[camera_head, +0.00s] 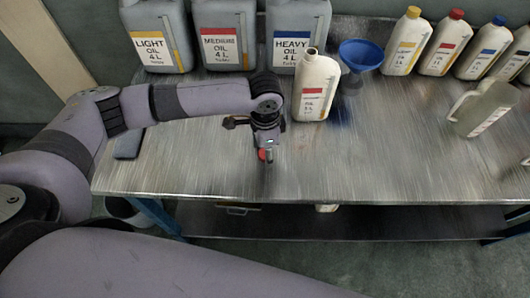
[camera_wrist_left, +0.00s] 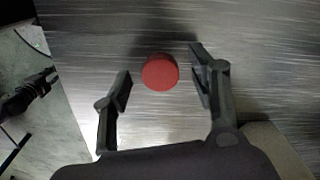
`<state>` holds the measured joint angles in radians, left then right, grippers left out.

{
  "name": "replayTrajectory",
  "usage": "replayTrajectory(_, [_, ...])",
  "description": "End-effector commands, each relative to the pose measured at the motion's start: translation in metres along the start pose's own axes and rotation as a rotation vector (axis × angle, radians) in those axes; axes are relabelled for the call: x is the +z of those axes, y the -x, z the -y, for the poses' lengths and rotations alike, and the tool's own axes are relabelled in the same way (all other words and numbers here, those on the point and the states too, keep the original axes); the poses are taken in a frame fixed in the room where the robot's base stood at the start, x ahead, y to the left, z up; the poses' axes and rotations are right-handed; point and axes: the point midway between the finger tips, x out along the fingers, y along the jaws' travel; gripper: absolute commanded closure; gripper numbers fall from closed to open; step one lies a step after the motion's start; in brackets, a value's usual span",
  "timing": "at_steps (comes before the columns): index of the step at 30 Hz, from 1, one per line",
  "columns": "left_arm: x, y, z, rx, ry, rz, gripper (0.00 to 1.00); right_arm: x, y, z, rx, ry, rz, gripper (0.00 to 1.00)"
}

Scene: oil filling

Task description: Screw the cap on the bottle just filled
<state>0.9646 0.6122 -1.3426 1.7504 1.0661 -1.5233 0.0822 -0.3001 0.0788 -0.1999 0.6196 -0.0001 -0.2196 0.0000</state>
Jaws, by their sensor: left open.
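A red cap (camera_wrist_left: 160,72) lies on the metal table in the left wrist view. My left gripper (camera_wrist_left: 161,66) is open, with one finger on each side of the cap and visible gaps between. In the head view the gripper (camera_head: 265,154) points down near the table's front, and a bit of the red cap shows by its tips. A white bottle with a red label (camera_head: 314,92) stands upright behind and to the right, its neck open and uncapped. A dark jointed shape (camera_wrist_left: 30,94) at the wrist view's left may be my right gripper; its fingers are unclear.
Large LIGHT (camera_head: 161,35), MEDIUM (camera_head: 224,35) and HEAVY (camera_head: 298,32) oil cans line the back. A blue funnel (camera_head: 360,53) stands beside the bottle. Several capped bottles stand at right, near a translucent jug (camera_head: 484,108). The table's front middle (camera_head: 370,165) is clear.

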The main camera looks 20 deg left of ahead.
Motion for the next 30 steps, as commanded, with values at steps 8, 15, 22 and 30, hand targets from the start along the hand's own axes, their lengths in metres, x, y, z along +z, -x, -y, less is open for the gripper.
replayTrajectory(8, [0.0,0.0005,0.0002,0.0,0.0,0.0,0.58,-0.0005,0.0,-0.0007,0.001,0.0,-0.001,0.72])
replayTrajectory(15, [0.0,0.0006,0.0002,0.0,0.0,0.0,0.74,-0.0005,0.0,-0.0014,0.002,0.0,-0.001,0.72])
replayTrajectory(22, [0.0001,0.0006,0.0003,0.0,0.001,0.0,0.78,-0.0005,0.0,-0.0018,0.002,0.0,-0.001,0.72])
replayTrajectory(30, [-0.0002,0.0044,0.0005,-0.001,0.0,0.0,0.78,-0.0005,-0.0001,-0.0017,0.002,0.001,0.0,0.72])
